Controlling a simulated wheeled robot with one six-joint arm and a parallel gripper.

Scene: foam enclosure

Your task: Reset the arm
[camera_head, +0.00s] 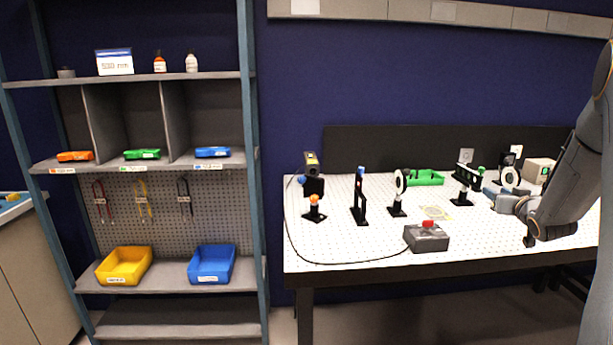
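My arm (570,180) comes in from the right edge and reaches down over the right part of the optical table (345,240).
Optical mounts, such as a post with an orange knob (314,208) and a lens mount (399,192), stand on the table. A grey box with a red button (427,237) sits near the front edge. A green tray (425,178) lies behind. Shelving with a yellow bin (124,265) and blue bin (212,263) stands left.

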